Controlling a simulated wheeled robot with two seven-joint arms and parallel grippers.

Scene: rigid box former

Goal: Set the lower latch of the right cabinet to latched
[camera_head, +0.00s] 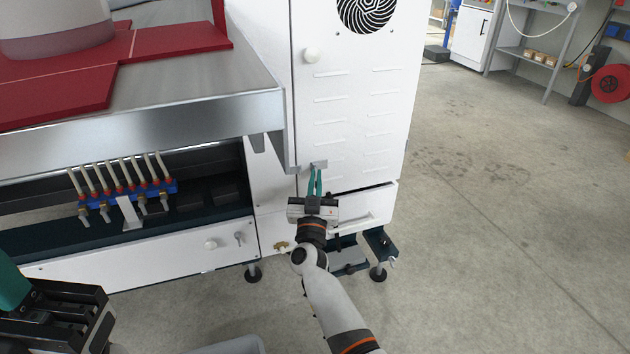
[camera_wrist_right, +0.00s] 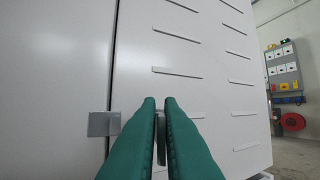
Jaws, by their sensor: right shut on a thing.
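The right cabinet (camera_head: 345,110) is a white cabinet with a slotted door. Its lower latch (camera_head: 319,164) is a small grey metal piece near the bottom left edge of the door. In the right wrist view, a grey plate of the latch (camera_wrist_right: 103,124) lies across the door gap, left of the fingers. My right gripper (camera_head: 314,172) has green fingers at the latch. In the right wrist view the fingers (camera_wrist_right: 159,105) are shut on a thin upright grey part of the latch, mostly hidden between them. My left gripper (camera_head: 60,312) is partly in view at the lower left; its fingertips are not clear.
A white drawer with a handle (camera_head: 358,219) is below the door. A steel table edge (camera_head: 150,117) stands close on the left. Open concrete floor (camera_head: 480,220) lies to the right.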

